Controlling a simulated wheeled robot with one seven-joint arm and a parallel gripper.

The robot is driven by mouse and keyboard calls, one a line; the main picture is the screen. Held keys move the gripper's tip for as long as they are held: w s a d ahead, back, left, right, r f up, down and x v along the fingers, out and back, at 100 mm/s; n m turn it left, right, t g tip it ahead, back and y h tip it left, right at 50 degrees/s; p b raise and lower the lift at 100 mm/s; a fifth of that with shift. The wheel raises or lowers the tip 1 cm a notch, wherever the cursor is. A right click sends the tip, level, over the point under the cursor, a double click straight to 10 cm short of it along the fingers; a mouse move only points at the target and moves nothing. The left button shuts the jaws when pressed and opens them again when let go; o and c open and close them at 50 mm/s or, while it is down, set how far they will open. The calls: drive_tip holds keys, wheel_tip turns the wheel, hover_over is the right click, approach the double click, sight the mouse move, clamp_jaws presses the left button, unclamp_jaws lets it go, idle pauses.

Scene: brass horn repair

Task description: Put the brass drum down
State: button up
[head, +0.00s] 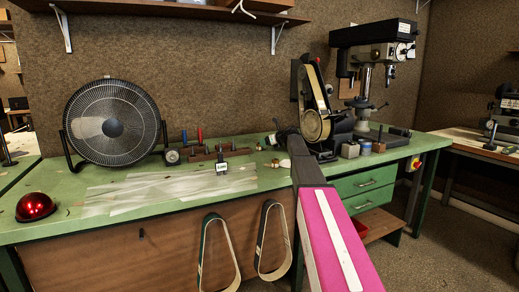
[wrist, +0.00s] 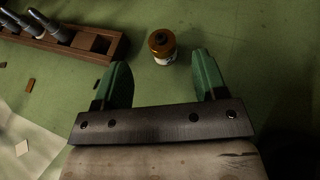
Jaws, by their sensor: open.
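The brass drum (wrist: 162,46) is a small upright cylinder with a brown-gold top and a pale label low on its side. In the wrist view it stands on the green bench top, just beyond my fingertips and roughly in line with the gap between them. My gripper (wrist: 163,78) is open and empty, with green fingers spread to either side and no visible contact with the drum. In the head view my pink and dark arm reaches over the bench; small brass-coloured pieces (head: 285,163) show beside it, but I cannot tell if one is the drum.
A wooden block (wrist: 62,38) holding dark tools lies left of the drum. A belt grinder (head: 318,120) and a drill press (head: 375,60) stand at right. A fan (head: 113,127) and a red dome (head: 35,206) are at left. The bench's front middle is mostly clear.

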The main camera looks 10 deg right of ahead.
sight(259, 147)
drive_tip(key=x, duration=0.5)
drive_tip(key=shift+w+a+f, duration=0.1)
drive_tip(key=shift+w+f, duration=0.05)
drive_tip(key=shift+w, duration=0.15)
drive_tip(key=c, duration=1.2)
drive_tip(key=shift+o, duration=0.2)
